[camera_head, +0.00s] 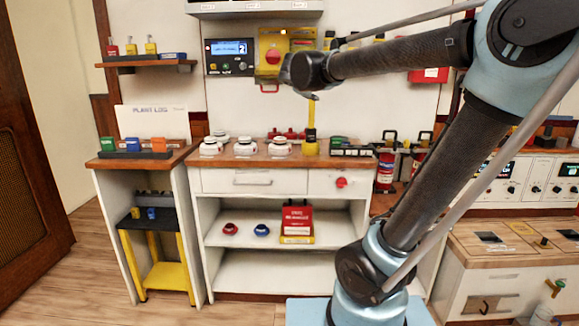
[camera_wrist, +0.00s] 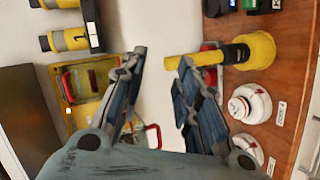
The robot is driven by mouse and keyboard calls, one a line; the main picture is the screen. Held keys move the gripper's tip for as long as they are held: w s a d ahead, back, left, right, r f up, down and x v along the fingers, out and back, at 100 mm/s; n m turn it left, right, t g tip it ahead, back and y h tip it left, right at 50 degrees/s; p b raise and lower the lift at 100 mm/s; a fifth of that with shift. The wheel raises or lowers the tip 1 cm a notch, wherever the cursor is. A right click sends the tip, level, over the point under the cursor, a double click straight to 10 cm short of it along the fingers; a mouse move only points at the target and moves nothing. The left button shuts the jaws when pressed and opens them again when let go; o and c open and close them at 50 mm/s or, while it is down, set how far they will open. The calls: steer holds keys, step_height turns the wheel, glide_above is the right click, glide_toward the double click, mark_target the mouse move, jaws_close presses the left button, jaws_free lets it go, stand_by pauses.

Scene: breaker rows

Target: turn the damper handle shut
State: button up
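I cannot tell for sure which part is the damper handle. The wrist view shows the yellow panel (camera_wrist: 103,104) at left and a red loop (camera_wrist: 153,134) low between my fingers.
A yellow torch-like cylinder (camera_head: 311,130) stands on the wooden counter (camera_head: 245,158), close to my gripper; one finger overlaps it in the wrist view (camera_wrist: 250,50). White round devices (camera_head: 280,147) stand left of it. A display box (camera_head: 228,58) is left of the panel.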

steer(key=s+d+f+m+g, duration=0.3)
steer(key=s+d+f, duration=0.35)
steer(key=f, duration=0.25)
steer(key=s+d+f+m+g, duration=0.3)
steer(key=s+d+f, duration=0.3)
steer(key=s+f, duration=0.25)
steer(key=s+a+f+m+g+y, duration=0.2)
steer(key=s+f+m+g+y, duration=0.2)
steer(key=s+f, duration=1.6)
steer(key=shift+a+f+m+g+y, duration=0.15)
steer(key=shift+f+m+g+y, duration=0.25)
steer(key=shift+g, duration=0.4)
steer(key=shift+r, duration=0.1)
steer(key=shift+w+f, duration=0.2)
steer(key=shift+w, duration=0.3)
